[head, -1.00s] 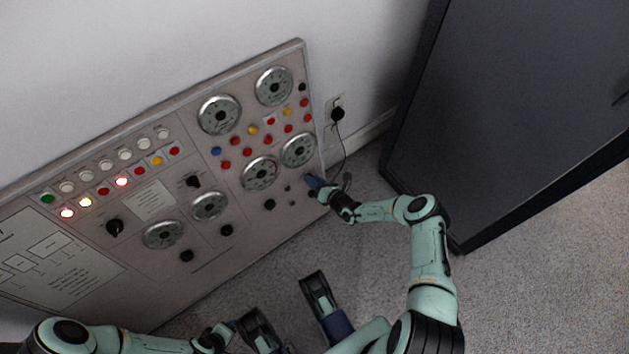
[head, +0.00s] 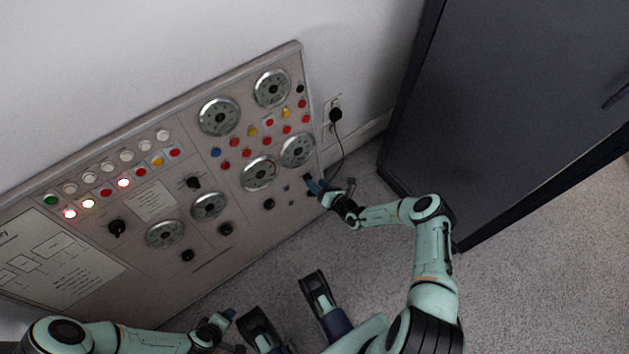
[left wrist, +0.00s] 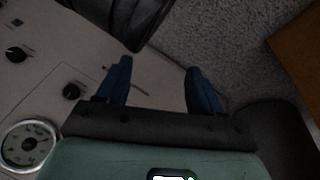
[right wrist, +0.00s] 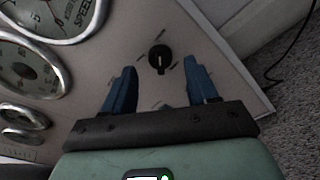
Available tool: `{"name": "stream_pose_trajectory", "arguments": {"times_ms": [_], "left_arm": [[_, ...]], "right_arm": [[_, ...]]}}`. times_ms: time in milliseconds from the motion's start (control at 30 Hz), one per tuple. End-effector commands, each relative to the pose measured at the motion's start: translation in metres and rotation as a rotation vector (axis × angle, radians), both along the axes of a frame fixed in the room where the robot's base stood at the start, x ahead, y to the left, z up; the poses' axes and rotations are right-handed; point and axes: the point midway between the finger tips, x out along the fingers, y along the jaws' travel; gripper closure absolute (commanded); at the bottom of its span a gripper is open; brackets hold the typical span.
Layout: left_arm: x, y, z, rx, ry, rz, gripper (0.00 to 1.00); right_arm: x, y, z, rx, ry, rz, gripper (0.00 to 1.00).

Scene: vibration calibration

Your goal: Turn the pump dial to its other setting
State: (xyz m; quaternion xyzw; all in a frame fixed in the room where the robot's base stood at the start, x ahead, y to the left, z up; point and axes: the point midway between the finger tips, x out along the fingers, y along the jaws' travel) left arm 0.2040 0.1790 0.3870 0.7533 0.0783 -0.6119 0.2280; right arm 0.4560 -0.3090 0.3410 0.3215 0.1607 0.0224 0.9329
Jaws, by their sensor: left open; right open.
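A black dial with a pointer mark (right wrist: 160,58) sits on the lower right corner of the control panel (head: 255,285), between and beyond my right fingertips in the right wrist view. I cannot read a label naming it as the pump dial. My right gripper (head: 314,186) is open at the panel's right edge; its blue fingers (right wrist: 160,82) appear apart with nothing between them. In the head view the gripper largely hides this dial. My left gripper (head: 228,315) is open and empty, low in front of the panel; its spread fingers show in the left wrist view (left wrist: 160,80).
Other black knobs (head: 116,228), round gauges (head: 219,116), and colored buttons (head: 253,132) cover the panel. A plug with a cable (head: 335,114) is on the wall beside it. A dark cabinet (head: 500,110) stands right. Carpet (head: 380,290) is clear between.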

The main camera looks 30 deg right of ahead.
Motion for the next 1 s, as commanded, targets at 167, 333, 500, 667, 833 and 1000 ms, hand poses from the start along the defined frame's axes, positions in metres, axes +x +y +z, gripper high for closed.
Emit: {"name": "stream_pose_trajectory", "arguments": {"times_ms": [167,333,500,667,833,1000], "left_arm": [[-0.005,-0.012,0.03,-0.022,-0.001,-0.021,0.34],[-0.025,-0.022,0.041,-0.049,0.053,-0.042,0.34],[-0.035,-0.027,0.046,-0.062,0.08,-0.052,0.34],[-0.038,-0.028,0.046,-0.065,0.089,-0.055,0.34],[-0.038,-0.028,0.046,-0.065,0.089,-0.055,0.34],[-0.038,-0.028,0.046,-0.065,0.089,-0.055,0.34]], "right_arm": [[-0.043,-0.007,0.017,0.001,0.002,-0.001,0.42],[-0.074,-0.012,0.026,0.002,0.002,-0.001,0.42],[-0.093,-0.015,0.029,0.001,0.002,0.0,0.42],[-0.098,-0.015,0.03,0.001,0.001,0.0,0.42],[-0.098,-0.015,0.03,0.001,0.001,0.0,0.42],[-0.098,-0.015,0.029,0.001,0.002,0.0,0.42]]}}
